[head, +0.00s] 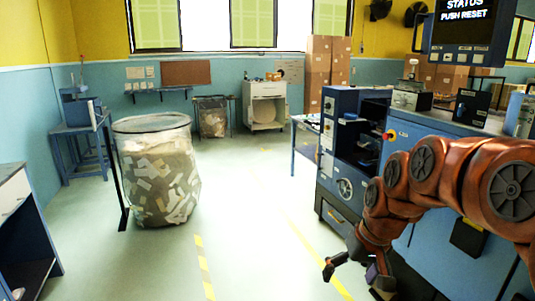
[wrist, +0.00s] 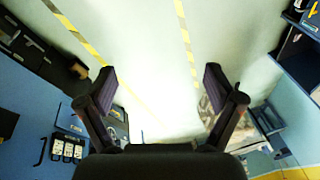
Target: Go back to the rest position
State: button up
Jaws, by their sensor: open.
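My gripper (head: 350,272) hangs low at the lower right of the head view, at the end of my orange-brown arm. It is in front of the blue machine (head: 340,150), above the floor. In the wrist view my gripper (wrist: 160,95) shows two dark fingers spread wide apart with nothing between them.
A clear bin of scraps (head: 158,178) stands left of centre. A blue side table (head: 82,135) is behind it, and a desk (head: 22,235) is at the left edge. Cardboard boxes (head: 318,70) stack at the back. The floor between the bin and machine is clear.

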jog(key=s+f+g+h+p, duration=0.1)
jog(key=s+f, duration=0.1)
jog(key=s, duration=1.1)
jog(key=s+f+g+h+p, duration=0.1)
jog(key=s+f+g, duration=0.1)
jog(key=s, duration=1.1)
jog(key=shift+s+d+f+g, duration=0.2)
jog(key=shift+s+d+g, duration=0.1)
jog(key=shift+s+d, duration=0.1)
